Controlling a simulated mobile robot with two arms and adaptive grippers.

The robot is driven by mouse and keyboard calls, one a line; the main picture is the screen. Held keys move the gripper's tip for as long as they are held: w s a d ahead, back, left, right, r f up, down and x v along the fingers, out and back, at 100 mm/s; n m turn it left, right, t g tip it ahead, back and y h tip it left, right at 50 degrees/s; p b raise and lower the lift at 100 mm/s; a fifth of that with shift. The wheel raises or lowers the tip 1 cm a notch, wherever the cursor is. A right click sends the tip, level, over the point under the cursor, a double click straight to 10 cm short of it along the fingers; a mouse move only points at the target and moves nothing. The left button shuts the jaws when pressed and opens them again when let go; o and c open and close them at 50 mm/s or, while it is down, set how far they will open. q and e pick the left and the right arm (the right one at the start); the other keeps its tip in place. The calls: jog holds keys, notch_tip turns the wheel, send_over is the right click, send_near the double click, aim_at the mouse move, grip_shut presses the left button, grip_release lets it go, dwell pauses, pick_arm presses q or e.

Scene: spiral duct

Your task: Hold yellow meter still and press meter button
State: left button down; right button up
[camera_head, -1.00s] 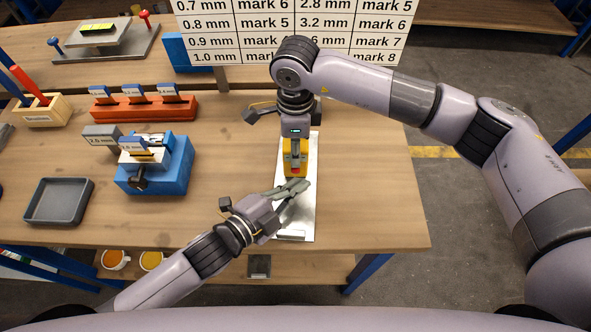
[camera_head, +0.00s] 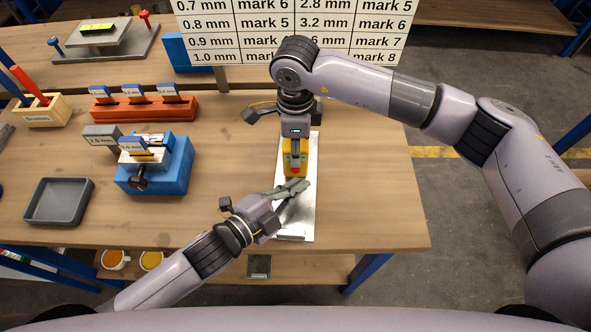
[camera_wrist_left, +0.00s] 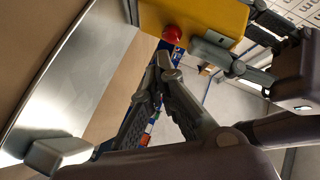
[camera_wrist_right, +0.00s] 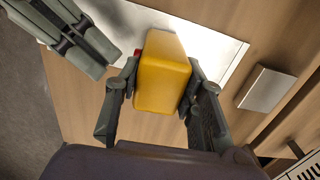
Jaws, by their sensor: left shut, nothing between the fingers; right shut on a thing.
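The yellow meter (camera_head: 294,158) stands on a bare metal plate (camera_head: 297,215) on the bench. My right gripper (camera_wrist_right: 160,95) is shut on the meter, one finger on each side, in the right wrist view. The red button (camera_wrist_left: 172,34) sticks out of the meter's face in the left wrist view; it also shows small in the head view (camera_head: 295,170). My left gripper (camera_head: 303,184) is shut and empty, its fingertips just in front of the meter's button side. In the left wrist view its tips (camera_wrist_left: 163,62) are close to the button; a small gap seems to show.
A blue fixture (camera_head: 170,170), a grey tray (camera_head: 58,201) and an orange rack (camera_head: 140,108) stand to the left. A chart board (camera_head: 240,40) stands behind. The wood between fixture and plate is clear.

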pick_arm(q)
jog(key=shift+w, duration=0.1)
dwell(0.3)
jog(key=shift+w, duration=0.35)
jog(key=shift+w, duration=0.55)
dwell(0.9)
jog(key=shift+s, duration=1)
jog(key=shift+s, duration=2.5)
